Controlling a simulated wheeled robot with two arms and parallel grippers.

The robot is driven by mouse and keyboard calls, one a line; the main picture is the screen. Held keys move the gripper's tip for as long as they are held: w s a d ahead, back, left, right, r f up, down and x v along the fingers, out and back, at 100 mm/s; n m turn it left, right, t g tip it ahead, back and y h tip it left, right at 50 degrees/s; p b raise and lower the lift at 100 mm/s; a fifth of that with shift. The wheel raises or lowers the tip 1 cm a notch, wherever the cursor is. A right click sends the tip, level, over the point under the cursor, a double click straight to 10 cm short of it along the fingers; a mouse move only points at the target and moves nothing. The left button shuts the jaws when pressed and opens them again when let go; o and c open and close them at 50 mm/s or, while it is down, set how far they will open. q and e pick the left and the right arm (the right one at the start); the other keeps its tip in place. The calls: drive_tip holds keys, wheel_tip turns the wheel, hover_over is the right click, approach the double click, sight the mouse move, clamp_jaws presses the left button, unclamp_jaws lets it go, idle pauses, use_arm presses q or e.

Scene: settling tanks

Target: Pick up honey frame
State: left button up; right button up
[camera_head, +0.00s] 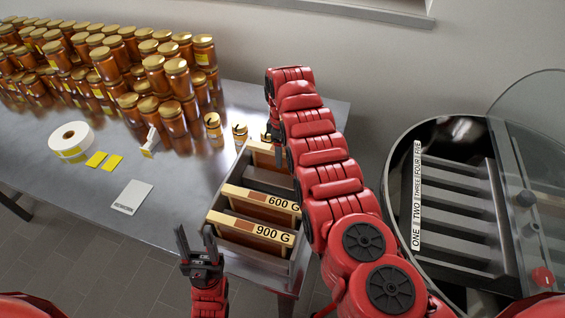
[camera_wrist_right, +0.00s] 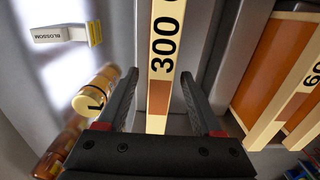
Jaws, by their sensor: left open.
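A grey box (camera_head: 213,217) on the table's right end holds wooden honey frames. The 600 G frame (camera_head: 260,203) and the 900 G frame (camera_head: 250,230) stand in its near part. My right gripper (camera_wrist_right: 160,88) is open around that bar, with gaps visible on both sides. My left gripper (camera_head: 199,245) is open and empty, in front of the box's near left corner.
Many honey jars (camera_head: 110,65) crowd the table's back left. A label roll (camera_head: 70,137), yellow labels and a grey card (camera_head: 131,197) lie on the table (camera_head: 175,195). A round steel tank (camera_head: 450,260) with slots numbered ONE to FIVE and a clear lid stands at right.

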clamp_jaws()
idle(1.3)
